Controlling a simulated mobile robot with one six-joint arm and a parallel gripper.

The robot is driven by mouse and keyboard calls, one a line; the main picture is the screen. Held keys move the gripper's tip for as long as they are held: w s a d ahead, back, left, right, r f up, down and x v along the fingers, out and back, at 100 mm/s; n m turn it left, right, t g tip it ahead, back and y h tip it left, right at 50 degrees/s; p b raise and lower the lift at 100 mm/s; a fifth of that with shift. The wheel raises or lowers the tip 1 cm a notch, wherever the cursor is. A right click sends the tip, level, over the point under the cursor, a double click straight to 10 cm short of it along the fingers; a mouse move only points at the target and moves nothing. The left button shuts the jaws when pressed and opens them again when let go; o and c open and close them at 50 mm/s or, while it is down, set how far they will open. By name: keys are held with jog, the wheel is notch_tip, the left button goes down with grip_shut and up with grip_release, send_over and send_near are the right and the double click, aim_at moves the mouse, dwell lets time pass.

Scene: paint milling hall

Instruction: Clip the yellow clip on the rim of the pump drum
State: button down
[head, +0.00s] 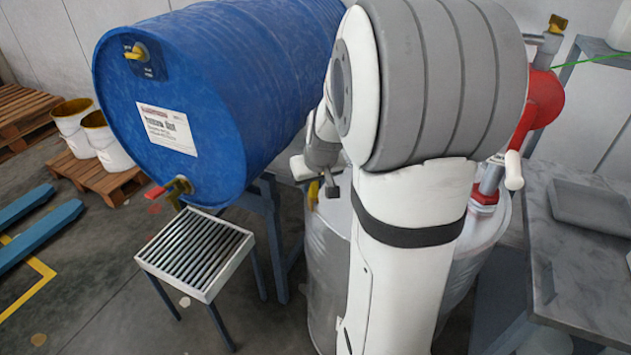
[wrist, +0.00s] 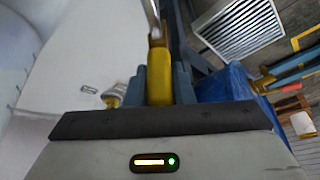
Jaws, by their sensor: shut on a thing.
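The yellow clip (wrist: 159,78) is between the two fingers of my gripper (wrist: 162,82) in the wrist view, with a thin metal part beyond it. In the head view, my gripper (head: 325,189) is at the upper left edge of the pale grey pump drum (head: 327,265), and a bit of yellow shows beside it. The drum carries a red pump (head: 542,100) at right, partly behind my arm. The pale drum surface also fills the left of the wrist view (wrist: 85,60). I cannot tell whether the clip touches the rim. My arm hides much of the drum.
A large blue drum (head: 235,90) lies on a stand at left, close to my gripper. A slatted grate table (head: 198,250) stands below its tap (head: 178,187). A grey bench (head: 575,270) is at right. White pails (head: 108,145) stand on a pallet at far left.

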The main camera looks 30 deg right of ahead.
jog(key=shift+f+b, duration=0.8)
jog(key=shift+f, duration=0.1)
jog(key=c, duration=1.2)
grip_release()
jog(key=shift+o, duration=0.2)
jog(key=v, duration=0.7)
jog(key=shift+s+r, duration=0.2)
jog(key=shift+r, duration=0.15)
